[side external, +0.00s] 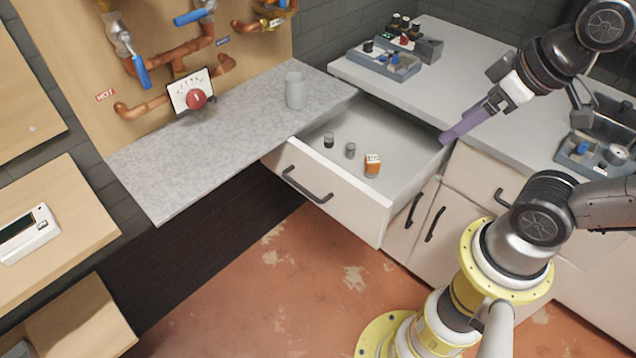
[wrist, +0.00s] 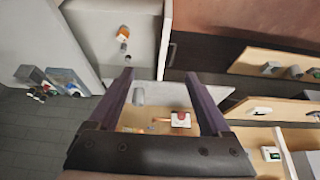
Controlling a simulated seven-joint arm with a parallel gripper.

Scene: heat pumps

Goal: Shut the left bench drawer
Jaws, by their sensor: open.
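The left bench drawer (side external: 330,197) stands pulled out, with its white front and dark bar handle (side external: 307,186) facing the floor area.
A grey mug (side external: 295,91) stands on the worktop (side external: 220,140) behind the drawer. Trays of parts (side external: 395,62) sit on the right counter. The floor before the drawer front is clear.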

